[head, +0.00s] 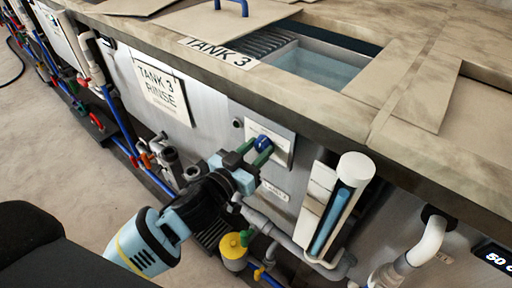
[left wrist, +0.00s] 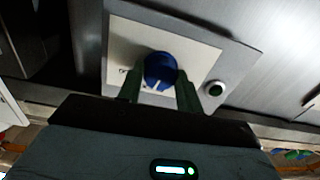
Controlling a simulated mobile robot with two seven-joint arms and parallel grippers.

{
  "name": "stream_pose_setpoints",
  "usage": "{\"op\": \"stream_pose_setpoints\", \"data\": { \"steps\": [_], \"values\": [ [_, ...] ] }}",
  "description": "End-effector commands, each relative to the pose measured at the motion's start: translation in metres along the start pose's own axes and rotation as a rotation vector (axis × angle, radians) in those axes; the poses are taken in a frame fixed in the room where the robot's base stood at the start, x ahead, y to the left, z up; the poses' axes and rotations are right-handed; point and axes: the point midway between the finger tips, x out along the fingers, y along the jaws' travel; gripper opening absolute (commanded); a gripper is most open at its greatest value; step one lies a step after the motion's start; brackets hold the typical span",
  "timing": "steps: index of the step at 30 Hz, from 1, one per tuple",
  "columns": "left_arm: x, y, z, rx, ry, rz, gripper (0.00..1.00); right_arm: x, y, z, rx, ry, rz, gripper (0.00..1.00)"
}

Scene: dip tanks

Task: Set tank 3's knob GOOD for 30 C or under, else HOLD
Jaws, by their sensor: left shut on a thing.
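Tank 3 (head: 325,68) is open at the top, with pale blue liquid inside, and its front carries a "TANK 3 RINSE" sign (head: 162,92). A blue knob (head: 262,143) sits on a pale plate (head: 283,151) on the tank front. It also shows in the left wrist view (left wrist: 160,69). My left gripper (head: 257,154) is shut on the knob, with one green finger on each side of it. Which label the knob points to is too small and partly hidden to read. My right gripper is not in view.
A round button (left wrist: 215,89) is beside the plate. Below stand pipes and a yellow container (head: 233,252). A white and blue tube (head: 335,205) stands right of the knob. A display (head: 495,259) at the lower right is cut off, showing "50".

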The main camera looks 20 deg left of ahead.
Motion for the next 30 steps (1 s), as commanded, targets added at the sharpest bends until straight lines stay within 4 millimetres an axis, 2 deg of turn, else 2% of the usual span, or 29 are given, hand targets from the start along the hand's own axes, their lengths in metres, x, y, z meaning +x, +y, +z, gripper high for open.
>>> {"op": "stream_pose_setpoints", "data": {
  "steps": [18, 30],
  "values": [
    [0.000, 0.000, -0.002, 0.566, 0.019, 0.004, 0.13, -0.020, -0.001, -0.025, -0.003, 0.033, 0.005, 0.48],
    [0.000, 0.000, -0.001, 0.805, 0.025, 0.006, 0.13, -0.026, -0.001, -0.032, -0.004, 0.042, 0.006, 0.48]
  ]
}}
